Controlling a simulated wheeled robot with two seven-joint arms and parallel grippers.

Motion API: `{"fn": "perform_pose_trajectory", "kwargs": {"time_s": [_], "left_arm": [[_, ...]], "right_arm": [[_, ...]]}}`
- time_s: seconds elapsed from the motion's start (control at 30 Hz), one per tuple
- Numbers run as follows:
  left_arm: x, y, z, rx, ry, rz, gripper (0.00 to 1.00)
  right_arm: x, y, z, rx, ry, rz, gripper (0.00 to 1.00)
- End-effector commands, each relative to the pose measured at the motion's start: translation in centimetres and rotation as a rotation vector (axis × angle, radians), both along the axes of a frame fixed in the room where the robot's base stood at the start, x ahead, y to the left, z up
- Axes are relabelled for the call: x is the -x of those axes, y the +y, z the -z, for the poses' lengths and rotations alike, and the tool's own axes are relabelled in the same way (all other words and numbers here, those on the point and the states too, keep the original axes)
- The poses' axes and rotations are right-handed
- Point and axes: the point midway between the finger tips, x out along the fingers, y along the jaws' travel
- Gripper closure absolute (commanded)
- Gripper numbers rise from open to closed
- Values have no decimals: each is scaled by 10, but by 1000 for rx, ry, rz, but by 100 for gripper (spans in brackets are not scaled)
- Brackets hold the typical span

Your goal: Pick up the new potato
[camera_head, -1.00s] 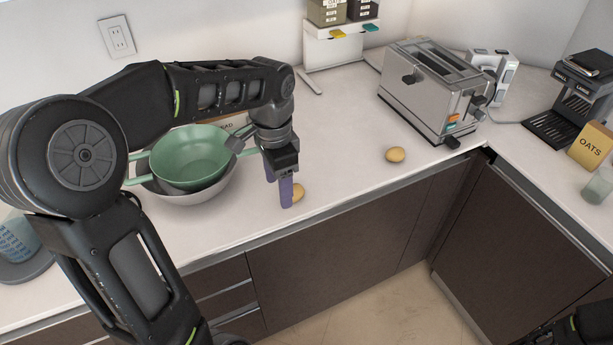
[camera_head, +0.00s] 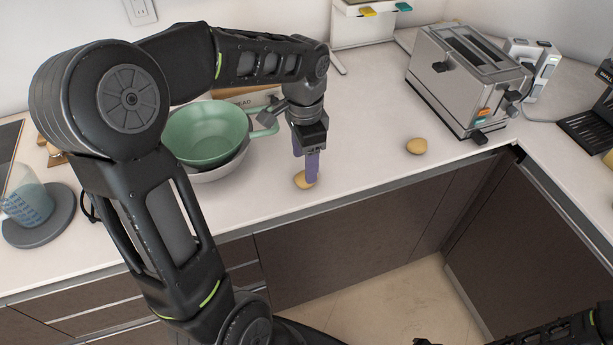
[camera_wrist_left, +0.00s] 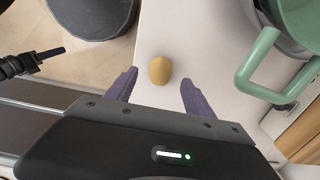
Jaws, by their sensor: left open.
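A small yellow-brown potato (camera_head: 303,181) lies on the white counter near its front edge. My left gripper (camera_head: 306,168) is just above it, its purple fingers pointing down and partly covering it. In the left wrist view the potato (camera_wrist_left: 160,70) appears just beyond the gap between the spread, empty fingers of my left gripper (camera_wrist_left: 157,84). A second, similar potato (camera_head: 416,146) lies farther right, in front of the toaster.
A green pan (camera_head: 207,135) sits in a pale bowl left of the gripper, its handle reaching close to it. A toaster (camera_head: 468,80) stands at the back right. A measuring jug (camera_head: 27,196) stands on a grey round base at left. The counter between the potatoes is clear.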

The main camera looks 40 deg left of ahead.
Motion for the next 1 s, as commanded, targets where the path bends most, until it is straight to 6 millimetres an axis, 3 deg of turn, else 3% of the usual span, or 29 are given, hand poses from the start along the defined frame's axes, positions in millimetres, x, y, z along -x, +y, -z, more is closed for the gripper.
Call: {"fn": "perform_pose_trajectory", "kwargs": {"time_s": [0.27, 0.67, 1.0], "left_arm": [[0, 0, 2, -1, 1, 0, 38], [-2, 0, 50, 0, 2, 1, 38], [-2, 0, 52, 0, 0, 0, 38]], "right_arm": [[0, 0, -1, 0, 0, 0, 64], [2, -1, -12, 4, 6, 1, 64], [2, -1, -12, 3, 5, 1, 64]]}}
